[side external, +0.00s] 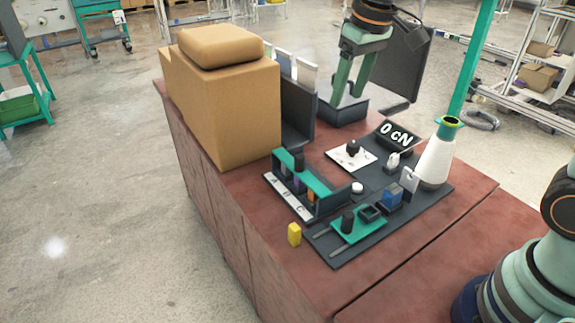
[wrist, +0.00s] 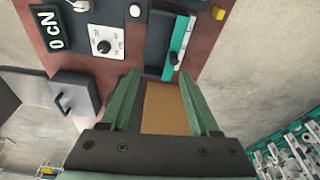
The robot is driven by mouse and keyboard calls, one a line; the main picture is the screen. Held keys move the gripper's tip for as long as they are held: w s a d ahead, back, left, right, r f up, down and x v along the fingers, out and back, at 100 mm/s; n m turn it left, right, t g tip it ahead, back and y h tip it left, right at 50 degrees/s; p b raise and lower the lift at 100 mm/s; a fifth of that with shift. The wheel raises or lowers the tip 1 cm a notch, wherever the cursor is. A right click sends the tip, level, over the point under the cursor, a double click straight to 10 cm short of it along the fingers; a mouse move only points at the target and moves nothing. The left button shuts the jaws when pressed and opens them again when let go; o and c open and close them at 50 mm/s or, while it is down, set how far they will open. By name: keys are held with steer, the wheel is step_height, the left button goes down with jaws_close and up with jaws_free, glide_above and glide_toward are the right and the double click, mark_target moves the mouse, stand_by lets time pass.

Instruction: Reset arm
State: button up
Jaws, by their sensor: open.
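My gripper (side external: 350,94) is at the far side of the workbench, pointing down, above the dark box-shaped unit beside the display. Its two green fingers are apart with nothing held between them. In the wrist view my gripper (wrist: 160,78) shows its fingers spread. A brown surface shows between them, farther away. I cannot tell exactly how high the fingertips are above the unit.
A cardboard box (side external: 240,115) with a brown sack (side external: 220,46) stands at the bench's left end. A 0 cN display (side external: 396,134), white cone (side external: 434,160), green-topped rack (side external: 310,180) and yellow block (side external: 294,234) are nearby. The bench's front right (side external: 420,235) is clear.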

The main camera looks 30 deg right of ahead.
steer(key=s+d+f+t, duration=0.1)
steer(key=s+d, duration=0.1)
steer(key=s, duration=0.4)
steer(key=s+d+f+m+t, duration=0.1)
steer(key=s+d+t, duration=0.1)
steer(key=s, duration=0.4)
steer(key=shift+s+d, duration=0.2)
steer(key=shift+d, duration=0.05)
steer(key=shift+r, duration=0.1)
stand_by(0.7)
